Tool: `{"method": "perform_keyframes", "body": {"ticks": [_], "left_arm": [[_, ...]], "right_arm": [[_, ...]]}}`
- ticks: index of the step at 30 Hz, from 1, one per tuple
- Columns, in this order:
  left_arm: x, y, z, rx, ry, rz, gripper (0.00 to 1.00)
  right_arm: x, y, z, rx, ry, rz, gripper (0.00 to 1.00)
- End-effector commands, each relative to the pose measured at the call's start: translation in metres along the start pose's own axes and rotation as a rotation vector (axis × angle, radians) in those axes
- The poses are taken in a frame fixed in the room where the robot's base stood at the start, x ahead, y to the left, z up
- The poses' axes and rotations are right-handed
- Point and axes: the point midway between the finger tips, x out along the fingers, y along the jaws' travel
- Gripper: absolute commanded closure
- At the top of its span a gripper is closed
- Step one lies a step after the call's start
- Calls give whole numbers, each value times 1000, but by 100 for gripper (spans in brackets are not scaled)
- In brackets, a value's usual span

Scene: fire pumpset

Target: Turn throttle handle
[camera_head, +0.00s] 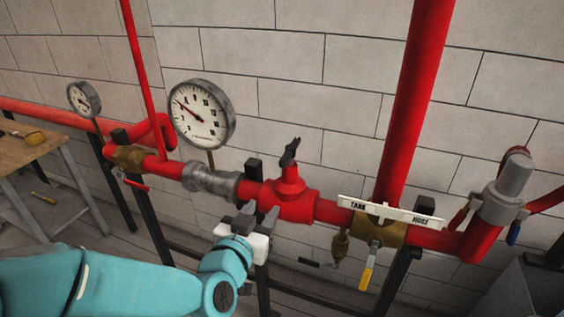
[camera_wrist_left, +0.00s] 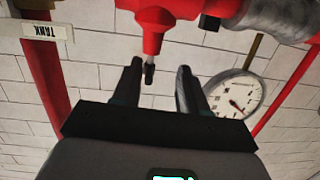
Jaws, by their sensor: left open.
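The throttle handle (camera_head: 289,152) is a small black lever on top of the red valve body (camera_head: 290,197) in the red pipe. It tilts slightly in the head view. In the left wrist view, which looks inverted, the handle (camera_wrist_left: 149,73) hangs below the red valve body (camera_wrist_left: 157,25). My left gripper (camera_head: 258,214) is open and empty in front of the pipe, below and left of the handle. In the left wrist view its fingers (camera_wrist_left: 160,68) appear on either side of the handle. The handle lies beyond them, and I see no contact. My right gripper is not in view.
A large gauge (camera_head: 201,114) and grey coupling (camera_head: 210,181) are left of the valve. A TANK/HOSE sign (camera_head: 390,214), a yellow-handled lever (camera_head: 366,277) and a vertical red pipe (camera_head: 410,110) are to the right. Dark stand posts hold the pipe; a block wall is behind.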

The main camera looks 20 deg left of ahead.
Motion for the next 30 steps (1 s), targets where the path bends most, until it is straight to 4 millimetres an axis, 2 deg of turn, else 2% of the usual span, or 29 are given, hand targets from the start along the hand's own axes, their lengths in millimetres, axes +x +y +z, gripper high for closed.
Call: {"method": "perform_keyframes", "body": {"ticks": [3,6,11,14,24,30], "left_arm": [[-12,2,-27,-12,87,12,57],[-20,5,-41,-19,130,24,57],[-14,12,-49,-20,147,43,57],[2,12,-51,-19,143,41,57],[83,17,-64,-20,143,40,57],[121,19,-69,-20,144,39,57]], "right_arm": [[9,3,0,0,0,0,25],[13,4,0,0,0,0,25],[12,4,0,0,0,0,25],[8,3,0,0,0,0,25],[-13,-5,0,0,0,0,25],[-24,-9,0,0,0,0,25]]}}
